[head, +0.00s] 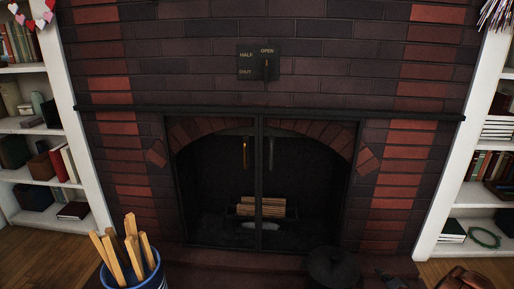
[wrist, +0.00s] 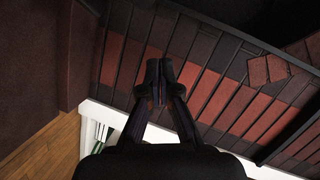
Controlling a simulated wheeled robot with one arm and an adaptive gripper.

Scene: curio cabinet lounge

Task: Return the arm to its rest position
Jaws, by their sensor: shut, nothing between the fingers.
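My gripper (wrist: 158,78) is in the middle of the wrist view. Its two dark fingers are together, with nothing held between them. Past the fingertips is the dark and red brick of the fireplace front (wrist: 215,85); I cannot tell how far off it is. I cannot clearly make out my gripper in the head view.
The brick fireplace (head: 265,180) has dark-framed glass doors, with logs (head: 262,207) inside. A damper plate (head: 258,63) is above it. A blue bucket (head: 150,277) of wooden sticks stands front left. White bookshelves (head: 85,140) flank it. A dark round object (head: 333,268) sits front right.

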